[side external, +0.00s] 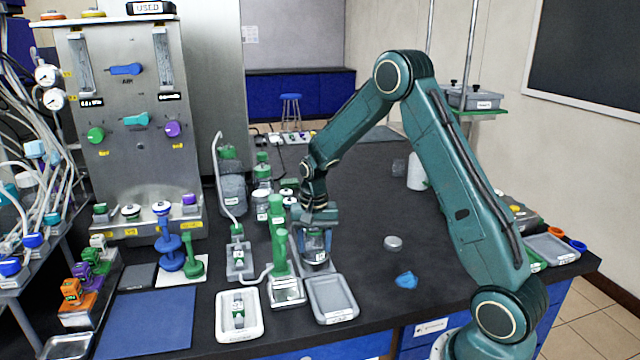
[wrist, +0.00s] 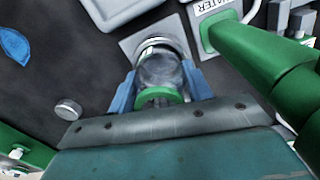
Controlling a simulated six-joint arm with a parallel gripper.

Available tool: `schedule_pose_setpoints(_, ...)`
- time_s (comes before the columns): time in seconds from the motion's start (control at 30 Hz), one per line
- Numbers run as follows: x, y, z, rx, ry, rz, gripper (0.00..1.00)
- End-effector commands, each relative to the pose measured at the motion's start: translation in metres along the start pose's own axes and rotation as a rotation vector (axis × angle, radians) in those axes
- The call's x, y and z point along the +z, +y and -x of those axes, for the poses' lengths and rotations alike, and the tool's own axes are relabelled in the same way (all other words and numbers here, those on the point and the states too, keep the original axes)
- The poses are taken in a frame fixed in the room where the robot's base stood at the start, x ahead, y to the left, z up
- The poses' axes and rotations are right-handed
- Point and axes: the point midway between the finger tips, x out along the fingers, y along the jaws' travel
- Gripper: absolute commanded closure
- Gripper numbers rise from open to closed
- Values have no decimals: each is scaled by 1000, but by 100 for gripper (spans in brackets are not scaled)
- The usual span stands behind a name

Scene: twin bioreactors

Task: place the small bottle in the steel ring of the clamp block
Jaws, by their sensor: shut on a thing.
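The small bottle is a clear one with a green collar; it shows in the wrist view (wrist: 160,72) between the two blue fingers of my gripper (wrist: 160,90). In the side view my gripper (side external: 316,240) is shut around the bottle (side external: 314,244), which looks upright. The clamp block shows as a grey plate (wrist: 130,46) under the bottle's far end, with a bright steel ring (wrist: 154,42) around or just beyond that end. I cannot tell whether the bottle sits inside the ring or just above it. My fingers hide part of the bottle.
A tall green post (side external: 279,235) stands close left of my gripper. A grey tray (side external: 332,300) and a white tray (side external: 238,314) lie in front. A round grey lid (side external: 393,243) and a blue piece (side external: 407,281) lie on the open dark bench to the right.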

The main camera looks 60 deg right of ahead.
Motion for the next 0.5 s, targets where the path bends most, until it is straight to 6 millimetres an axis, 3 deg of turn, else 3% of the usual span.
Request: schedule_pose_setpoints(0.5, 0, 0, -7, -1, 1, 0, 75)
